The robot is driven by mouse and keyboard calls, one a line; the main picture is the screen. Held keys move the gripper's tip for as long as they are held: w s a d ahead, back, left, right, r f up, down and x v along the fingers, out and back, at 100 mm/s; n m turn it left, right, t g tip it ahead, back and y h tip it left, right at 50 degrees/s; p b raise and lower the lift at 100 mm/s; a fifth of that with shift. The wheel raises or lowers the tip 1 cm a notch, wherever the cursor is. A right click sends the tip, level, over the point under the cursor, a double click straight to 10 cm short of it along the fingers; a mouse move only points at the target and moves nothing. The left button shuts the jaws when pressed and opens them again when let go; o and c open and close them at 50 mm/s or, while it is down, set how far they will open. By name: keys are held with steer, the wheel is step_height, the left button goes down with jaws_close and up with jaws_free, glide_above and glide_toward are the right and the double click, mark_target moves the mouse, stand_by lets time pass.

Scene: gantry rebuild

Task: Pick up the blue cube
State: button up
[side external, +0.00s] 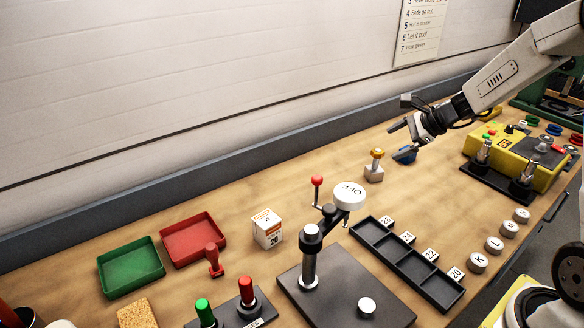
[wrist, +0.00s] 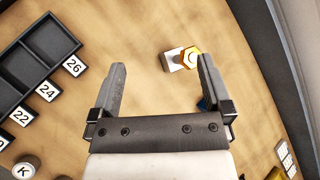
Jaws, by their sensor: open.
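The blue cube (side external: 404,154) sits on the wooden bench at the right, directly by my gripper's fingers and partly covered by them. In the wrist view only a sliver of the blue cube (wrist: 202,104) shows, beside the right finger; the rest is hidden. My gripper (side external: 397,141) is open and low over the bench. I cannot tell whether a finger touches the cube.
A numbered black tray (side external: 405,262), a clamp stand (side external: 310,262) and a yellow box (side external: 540,162) are around. Bare wood lies between block and tray.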

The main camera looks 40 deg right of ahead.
steer(key=w+d+m+t+h, duration=0.2)
steer(key=d+m+t+h, duration=0.35)
steer(key=d+m, duration=1.1)
steer(key=d+f+n, duration=0.1)
steer(key=f, duration=0.2)
steer(key=d+f+n, duration=0.1)
steer(key=f, duration=0.3)
steer(key=d+f+n+y, duration=0.1)
steer(key=f+n, duration=0.1)
steer(key=f, duration=0.2)
steer(key=shift+f, duration=0.45)
steer(key=shift+x, duration=1.35)
steer(key=shift+w, duration=0.1)
steer(key=shift+x, duration=2.5)
